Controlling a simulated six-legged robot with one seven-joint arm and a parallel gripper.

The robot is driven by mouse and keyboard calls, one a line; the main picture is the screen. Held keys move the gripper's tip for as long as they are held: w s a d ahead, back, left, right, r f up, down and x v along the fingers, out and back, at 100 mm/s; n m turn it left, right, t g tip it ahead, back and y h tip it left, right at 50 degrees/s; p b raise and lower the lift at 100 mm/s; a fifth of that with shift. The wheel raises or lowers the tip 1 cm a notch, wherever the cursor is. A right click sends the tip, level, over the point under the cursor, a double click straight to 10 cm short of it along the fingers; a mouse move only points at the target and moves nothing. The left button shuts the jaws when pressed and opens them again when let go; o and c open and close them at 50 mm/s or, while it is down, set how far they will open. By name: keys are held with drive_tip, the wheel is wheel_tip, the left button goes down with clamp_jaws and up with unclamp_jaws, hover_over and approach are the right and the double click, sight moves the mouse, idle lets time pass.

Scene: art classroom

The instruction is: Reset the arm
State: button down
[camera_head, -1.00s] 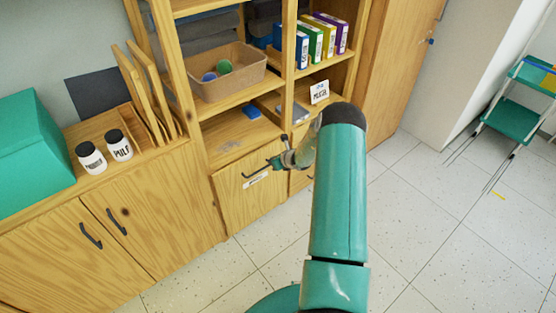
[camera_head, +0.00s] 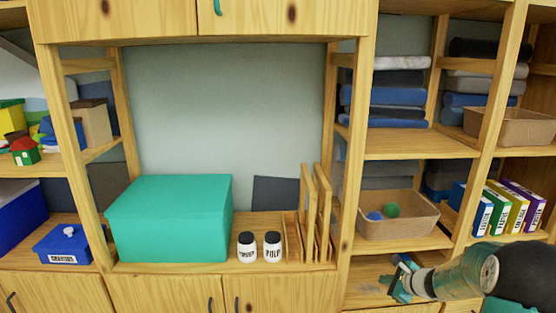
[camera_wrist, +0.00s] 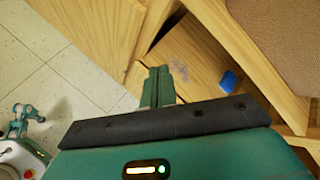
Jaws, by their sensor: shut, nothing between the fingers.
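My gripper (camera_head: 400,280) is at the lower right of the head view, in front of the lower shelf. My teal and dark arm comes in from the right edge. In the wrist view the two green fingers (camera_wrist: 158,86) are together, with nothing between them. They lie in front of a wooden panel and shelf board; I cannot tell whether they touch the wood.
A tan basket (camera_head: 398,216) with balls and several coloured binders (camera_head: 510,208) stand near my gripper. A teal box (camera_head: 170,218) and two labelled jars (camera_head: 259,246) stand left. A blue item (camera_wrist: 228,81) lies on the shelf. Tiled floor (camera_wrist: 60,80) is open.

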drive_tip(key=s+a+r+n+g, duration=0.3)
drive_tip(key=s+a+r+n, duration=1)
drive_tip(key=s+a+r, duration=0.3)
drive_tip(key=s+a+r+n+h, duration=0.1)
drive_tip(key=s+n, duration=0.4)
drive_tip(key=s, duration=0.5)
drive_tip(key=s+r+n+h, duration=0.3)
drive_tip(key=s+n, duration=0.2)
drive_tip(key=s, duration=0.4)
drive_tip(key=shift+s+a+r+g, duration=0.3)
drive_tip(key=shift+s+a+g, duration=0.1)
